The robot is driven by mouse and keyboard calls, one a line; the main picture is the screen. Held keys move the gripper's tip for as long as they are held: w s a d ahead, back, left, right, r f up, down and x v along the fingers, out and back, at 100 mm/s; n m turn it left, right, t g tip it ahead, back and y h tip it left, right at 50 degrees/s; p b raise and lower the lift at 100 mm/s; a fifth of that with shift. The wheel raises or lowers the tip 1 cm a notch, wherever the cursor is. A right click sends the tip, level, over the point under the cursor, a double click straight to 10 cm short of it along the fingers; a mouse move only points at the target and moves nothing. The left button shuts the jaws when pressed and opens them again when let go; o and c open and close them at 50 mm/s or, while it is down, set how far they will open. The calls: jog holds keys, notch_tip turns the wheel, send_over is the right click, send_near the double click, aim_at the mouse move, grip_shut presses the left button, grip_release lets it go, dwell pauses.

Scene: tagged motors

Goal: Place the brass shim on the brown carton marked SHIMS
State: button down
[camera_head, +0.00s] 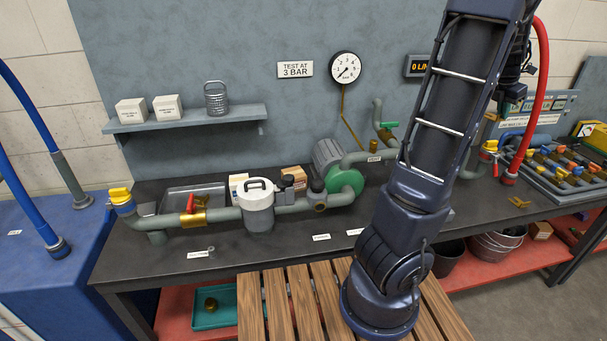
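A small flat brass-coloured piece (520,202), which looks like the brass shim, lies on the dark bench at the right, apart from my arm. A small brown carton (294,178) stands at the back of the bench behind the white-topped filter housing, partly hidden. Its marking is too small to read, so I cannot tell whether it is the SHIMS carton. My arm rises through the middle right and leaves the top edge. What looks like my gripper (507,106) hangs at the upper right, partly behind the arm. Its fingers are too small to read, and I see nothing held.
Grey pipework with a filter housing (258,205) and a green-faced pump (345,180) runs along the bench. A metal tray (170,196) lies behind it at left. A rack of fittings (555,165) and a red hose (541,90) are at right. Another brown carton (540,229) sits below the bench.

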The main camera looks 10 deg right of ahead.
jog(key=w+a+f+n, duration=0.1)
jog(key=w+a, duration=0.2)
jog(key=w, duration=0.1)
jog(key=w+a+f+n+t, duration=0.1)
jog(key=w+a+n, duration=0.1)
jog(key=w+a, duration=0.2)
jog(key=w+a+f+n, duration=0.1)
jog(key=w+a+f, duration=0.1)
jog(key=w+a, duration=0.2)
jog(key=shift+w+n+t+y, duration=0.4)
jog(key=shift+w, duration=0.5)
jog(key=w+a+f+n+t+y, duration=0.1)
jog(key=w+a+n, duration=0.2)
jog(key=w+a, duration=0.35)
jog(key=w+a+f+n, duration=0.1)
jog(key=w+a+n, duration=0.15)
jog(key=a, duration=0.65)
notch_tip(320, 180, up, 7)
jog(key=n+y, duration=0.4)
jog(key=n, duration=0.6)
send_over(299, 169)
jog(key=s, duration=0.2)
jog(key=f, duration=3)
jog(key=shift+w+d+f, duration=0.1)
jog(key=shift+d+f, duration=0.15)
jog(key=shift+f, duration=0.15)
jog(key=c, duration=1.6)
grip_release()
jog(key=shift+f, duration=0.1)
